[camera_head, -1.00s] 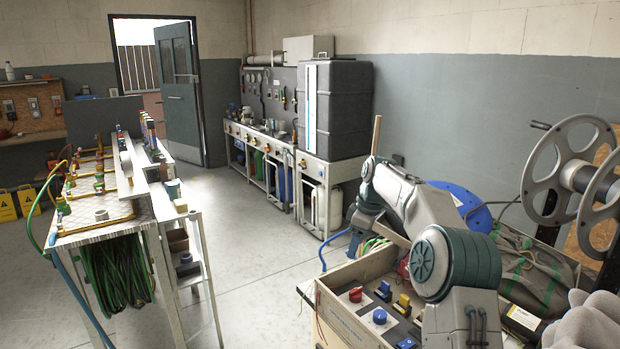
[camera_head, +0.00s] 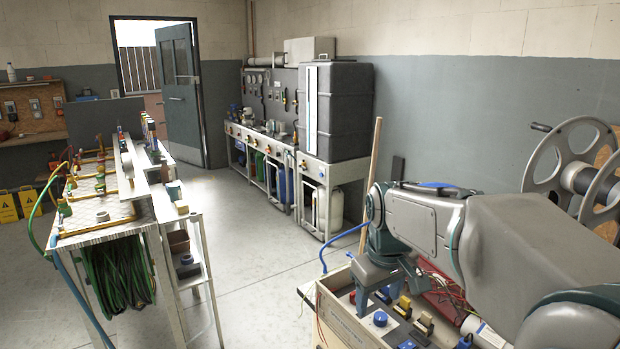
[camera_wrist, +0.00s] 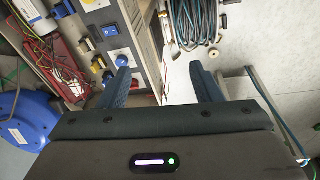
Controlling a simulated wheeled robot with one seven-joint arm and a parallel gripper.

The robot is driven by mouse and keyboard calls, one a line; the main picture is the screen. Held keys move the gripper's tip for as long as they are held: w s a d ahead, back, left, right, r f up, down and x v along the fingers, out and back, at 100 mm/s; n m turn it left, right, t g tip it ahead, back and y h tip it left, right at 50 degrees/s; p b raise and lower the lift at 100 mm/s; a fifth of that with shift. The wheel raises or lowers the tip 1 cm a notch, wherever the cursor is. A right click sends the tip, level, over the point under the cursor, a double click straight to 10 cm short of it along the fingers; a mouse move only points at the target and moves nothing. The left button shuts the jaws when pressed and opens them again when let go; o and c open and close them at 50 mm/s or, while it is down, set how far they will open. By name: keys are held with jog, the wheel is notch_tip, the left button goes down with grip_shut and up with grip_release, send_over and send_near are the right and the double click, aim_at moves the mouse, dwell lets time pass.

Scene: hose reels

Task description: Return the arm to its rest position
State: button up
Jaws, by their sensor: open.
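My gripper (camera_head: 388,283) is over the near edge of the wooden-sided control box (camera_head: 345,318) in the head view, with my arm reaching in from the right. In the wrist view my gripper (camera_wrist: 160,75) is open, its two blue-grey fingers apart with nothing between them. The box's panel carries a blue knob (camera_head: 380,318), which also shows in the wrist view (camera_wrist: 124,60) by the left fingertip. I cannot tell whether the fingers touch the box.
A grey hose reel (camera_head: 565,165) stands at the right. A bench with pipes and a green hose (camera_head: 115,272) stands at the left. A dark tank (camera_head: 340,110) sits on the back counter. The floor (camera_head: 255,225) between them is clear.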

jog(key=s+d+f+m, duration=0.1)
jog(key=s+f+m, duration=0.1)
jog(key=s, duration=0.6)
jog(key=s+d+f+m, duration=0.1)
jog(key=s+f+m, duration=0.2)
jog(key=s, duration=0.5)
jog(key=shift+s+f+t, duration=0.15)
jog(key=shift+f+t, duration=0.15)
jog(key=shift+f, duration=0.35)
